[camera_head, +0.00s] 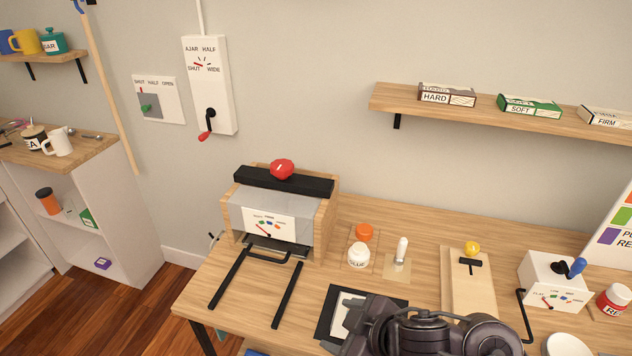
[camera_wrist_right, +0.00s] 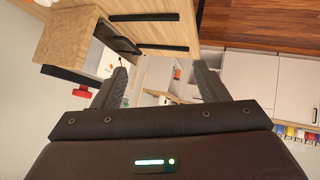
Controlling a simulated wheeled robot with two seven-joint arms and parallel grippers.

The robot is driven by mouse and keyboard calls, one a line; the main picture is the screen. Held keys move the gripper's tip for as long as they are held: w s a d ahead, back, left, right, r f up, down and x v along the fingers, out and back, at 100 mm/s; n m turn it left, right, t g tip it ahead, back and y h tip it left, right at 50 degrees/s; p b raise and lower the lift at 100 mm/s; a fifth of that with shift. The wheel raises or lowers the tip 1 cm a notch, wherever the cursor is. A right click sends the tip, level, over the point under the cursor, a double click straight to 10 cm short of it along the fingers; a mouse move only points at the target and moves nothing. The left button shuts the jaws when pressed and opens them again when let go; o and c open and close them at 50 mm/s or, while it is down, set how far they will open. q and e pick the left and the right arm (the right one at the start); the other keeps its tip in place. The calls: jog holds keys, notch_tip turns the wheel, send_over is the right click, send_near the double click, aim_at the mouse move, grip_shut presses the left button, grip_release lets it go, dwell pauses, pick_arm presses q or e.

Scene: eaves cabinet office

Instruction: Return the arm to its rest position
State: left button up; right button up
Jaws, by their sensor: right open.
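My right arm (camera_head: 440,335) shows at the bottom of the head view, dark and bent, over the front of the wooden desk (camera_head: 215,290). Its gripper (camera_head: 358,328) is at the left end of the arm, above a black-framed white pad (camera_head: 342,310), which it partly covers. In the right wrist view the gripper's two dark fingers (camera_wrist_right: 158,82) stand wide apart with nothing between them. Whether the gripper touches the pad cannot be told. My left gripper is not in view.
A wooden box device (camera_head: 285,210) with a red knob and black rails stands left on the desk. A glue jar (camera_head: 358,255), wooden board (camera_head: 465,290), white lever box (camera_head: 550,285) and red jar (camera_head: 614,299) are behind or right of the arm. A shelf (camera_head: 500,110) holds small boxes.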

jog(key=s+d+f+m+g+h, duration=0.2)
jog(key=s+d+m+h, duration=0.1)
jog(key=s+d+m, duration=0.3)
jog(key=s+d+f+m+g+h, duration=0.1)
jog(key=s+d+f+m+h, duration=0.3)
jog(key=d, duration=0.4)
notch_tip(320, 180, down, 29)
jog(key=s+g, duration=0.2)
jog(key=s, duration=0.1)
jog(key=s+d+f, duration=0.2)
jog(key=s+f, duration=0.7)
jog(key=s+d+f+g+b, duration=0.1)
jog(key=s+d+f, duration=0.1)
jog(key=s+f, duration=0.8)
jog(key=shift+s+f+m+y, duration=0.15)
jog(key=shift+s+m+y, duration=0.05)
jog(key=shift+m+y, duration=0.1)
